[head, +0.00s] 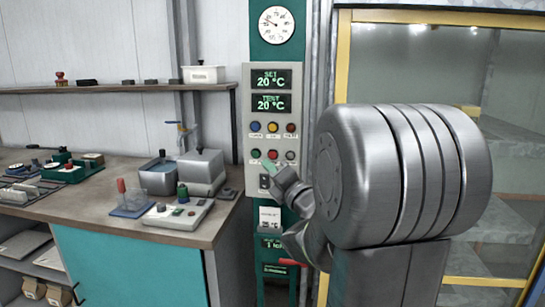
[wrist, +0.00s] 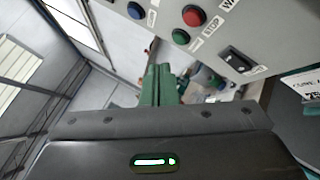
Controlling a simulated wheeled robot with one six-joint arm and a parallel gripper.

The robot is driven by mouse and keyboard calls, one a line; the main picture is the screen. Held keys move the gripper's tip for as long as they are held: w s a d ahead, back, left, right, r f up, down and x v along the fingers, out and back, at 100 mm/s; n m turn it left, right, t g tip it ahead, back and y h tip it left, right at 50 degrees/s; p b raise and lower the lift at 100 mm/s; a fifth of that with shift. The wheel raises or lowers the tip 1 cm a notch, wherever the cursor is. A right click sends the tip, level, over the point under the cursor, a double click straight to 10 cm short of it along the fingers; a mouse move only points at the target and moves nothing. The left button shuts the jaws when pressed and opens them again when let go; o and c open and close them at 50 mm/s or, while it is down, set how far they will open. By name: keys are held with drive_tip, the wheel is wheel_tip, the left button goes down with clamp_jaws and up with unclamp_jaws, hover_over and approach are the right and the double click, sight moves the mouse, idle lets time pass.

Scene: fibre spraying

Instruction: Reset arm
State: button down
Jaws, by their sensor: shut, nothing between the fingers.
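My arm shows large and grey in the right half of the head view, in front of the yellow-framed cabinet. Its end reaches left to the grey control panel (head: 273,115). My gripper (wrist: 158,82) has green fingers, shut and empty, at the middle of the wrist view. In the head view the fingertips show small and partly hidden beside the panel's lower buttons. The wrist view shows a red button (wrist: 194,16), a green button (wrist: 180,36) and a black rocker switch (wrist: 240,61) beyond the fingers. I cannot tell whether the fingers touch the panel.
A workbench (head: 130,235) with tools and a metal box (head: 201,170) stands on the left. A shelf (head: 110,88) hangs above it. A round gauge (head: 276,25) sits over the panel. The glass cabinet (head: 420,65) stands close behind my arm.

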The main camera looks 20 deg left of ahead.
drive_tip(key=w+p, duration=0.1)
drive_tip(key=p, duration=0.2)
drive_tip(key=shift+w+a+r, duration=0.2)
drive_tip(key=shift+w+a, duration=0.05)
drive_tip(key=shift+w, duration=0.1)
drive_tip(key=p, duration=0.6)
drive_tip(key=shift+s+d+f+b, duration=0.1)
drive_tip(key=shift+s+d+b, duration=0.15)
drive_tip(key=shift+s+b, duration=0.45)
drive_tip(key=shift+s+d+f+b, duration=0.1)
drive_tip(key=shift+s+d+b, duration=0.2)
drive_tip(key=shift+s, duration=0.8)
drive_tip(key=shift+s+d+b, duration=0.15)
drive_tip(key=shift+s+b, duration=0.4)
drive_tip(key=shift+s, duration=0.35)
